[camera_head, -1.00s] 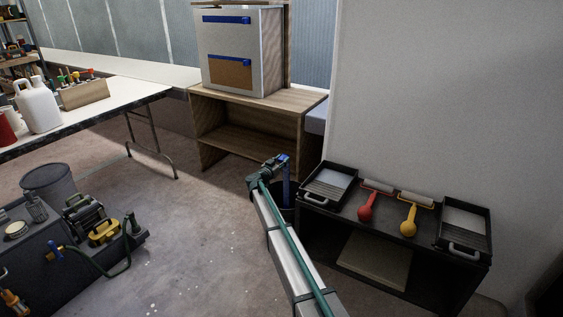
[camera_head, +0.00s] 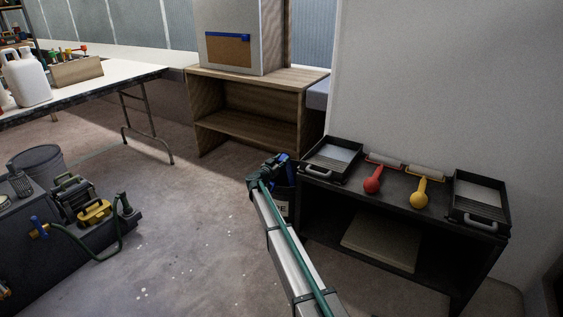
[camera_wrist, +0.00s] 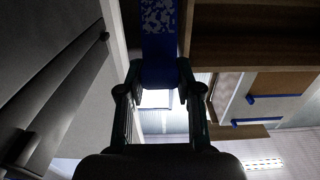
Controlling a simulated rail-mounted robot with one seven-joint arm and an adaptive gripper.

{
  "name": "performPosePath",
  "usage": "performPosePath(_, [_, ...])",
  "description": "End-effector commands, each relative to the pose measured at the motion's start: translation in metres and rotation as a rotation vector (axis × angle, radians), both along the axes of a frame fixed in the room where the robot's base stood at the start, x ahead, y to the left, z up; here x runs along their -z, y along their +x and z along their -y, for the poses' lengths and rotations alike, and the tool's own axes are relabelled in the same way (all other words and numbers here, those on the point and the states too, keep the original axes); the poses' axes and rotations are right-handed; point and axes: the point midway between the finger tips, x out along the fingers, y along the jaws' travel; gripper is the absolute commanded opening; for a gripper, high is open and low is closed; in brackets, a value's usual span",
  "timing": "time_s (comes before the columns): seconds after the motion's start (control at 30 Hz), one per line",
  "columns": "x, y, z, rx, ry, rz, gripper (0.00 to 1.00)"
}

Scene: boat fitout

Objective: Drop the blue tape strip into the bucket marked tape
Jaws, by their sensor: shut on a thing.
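My gripper (camera_head: 274,167) is shut on a blue tape strip (camera_wrist: 158,40). In the wrist view the strip sits between the fingertips (camera_wrist: 158,72) and has a pale speckled patch. In the head view only a little blue shows beside the gripper, and the strip's lower part is hidden. A dark bucket (camera_head: 287,198) stands on the floor left of the black cart. Its white label is mostly hidden by my arm, with only the letters "PE" or similar showing. My gripper is at the bucket's mouth; I cannot tell how far the strip reaches inside.

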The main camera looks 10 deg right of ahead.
Motion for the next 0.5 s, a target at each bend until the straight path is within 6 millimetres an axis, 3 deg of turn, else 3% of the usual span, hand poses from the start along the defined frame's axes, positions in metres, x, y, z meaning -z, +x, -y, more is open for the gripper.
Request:
performPosePath(0.03, [0.0103, -0.0003, -0.0004, -0.001, 0.003, -0.001, 0.00])
performPosePath(0.1, [0.0129, -0.0002, -0.0005, -0.001, 0.003, -0.001, 0.00])
performPosePath(0.47, [0.0125, -0.0001, -0.0004, -0.001, 0.002, -0.001, 0.00])
performPosePath(0.5, [0.0124, -0.0001, -0.0003, -0.001, 0.002, -0.001, 0.41])
